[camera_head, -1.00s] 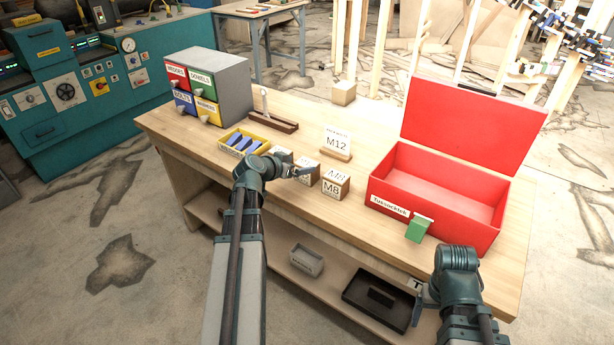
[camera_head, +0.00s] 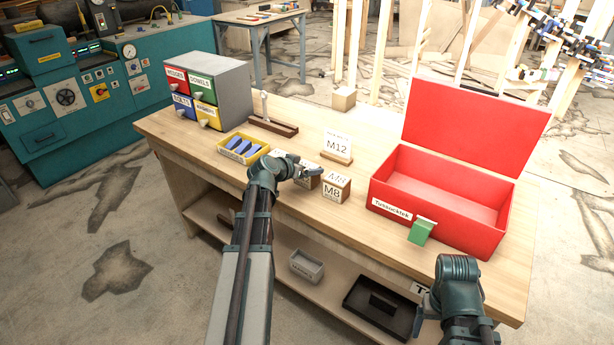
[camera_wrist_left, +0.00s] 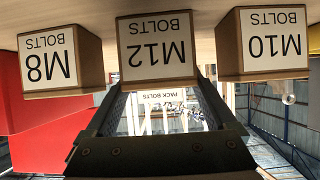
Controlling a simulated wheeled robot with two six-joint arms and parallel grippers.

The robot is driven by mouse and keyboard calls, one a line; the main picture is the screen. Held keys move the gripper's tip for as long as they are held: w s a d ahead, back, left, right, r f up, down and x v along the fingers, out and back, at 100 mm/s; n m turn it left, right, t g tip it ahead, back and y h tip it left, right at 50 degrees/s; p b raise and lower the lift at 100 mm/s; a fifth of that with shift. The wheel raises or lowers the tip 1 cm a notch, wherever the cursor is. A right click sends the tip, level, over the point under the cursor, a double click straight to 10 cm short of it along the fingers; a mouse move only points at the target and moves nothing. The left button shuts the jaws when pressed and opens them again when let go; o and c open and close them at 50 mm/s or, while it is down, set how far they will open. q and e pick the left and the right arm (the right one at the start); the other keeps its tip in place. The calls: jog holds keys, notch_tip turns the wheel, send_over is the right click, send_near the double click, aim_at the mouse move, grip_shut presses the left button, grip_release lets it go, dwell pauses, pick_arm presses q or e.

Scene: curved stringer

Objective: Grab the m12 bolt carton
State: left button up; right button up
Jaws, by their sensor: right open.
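The M12 bolt carton (camera_wrist_left: 157,50) is a small brown box with a white label, between the M8 carton (camera_wrist_left: 62,62) and the M10 carton (camera_wrist_left: 263,42) in the left wrist view, which is upside down. In the head view the M12 carton (camera_head: 309,180) is partly hidden by my left gripper (camera_head: 313,170). My left gripper (camera_wrist_left: 160,88) is open, its fingers spread in front of the M12 carton; I cannot tell whether they touch it. The M8 carton (camera_head: 336,189) stands to its right. My right gripper (camera_head: 419,312) is low at the bench's front edge, its fingers barely visible.
A "Pack bolts M12" sign (camera_head: 337,147) stands behind the cartons. A yellow tray (camera_head: 243,149) with blue pieces is at left, beside coloured drawers (camera_head: 222,92). An open red box (camera_head: 440,210) with a green piece (camera_head: 421,231) at its front is at right.

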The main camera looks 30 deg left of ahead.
aim_at(307, 166)
pick_arm(q)
jog(key=c, duration=1.2)
notch_tip(307, 166, up, 10)
jog(key=p, duration=1)
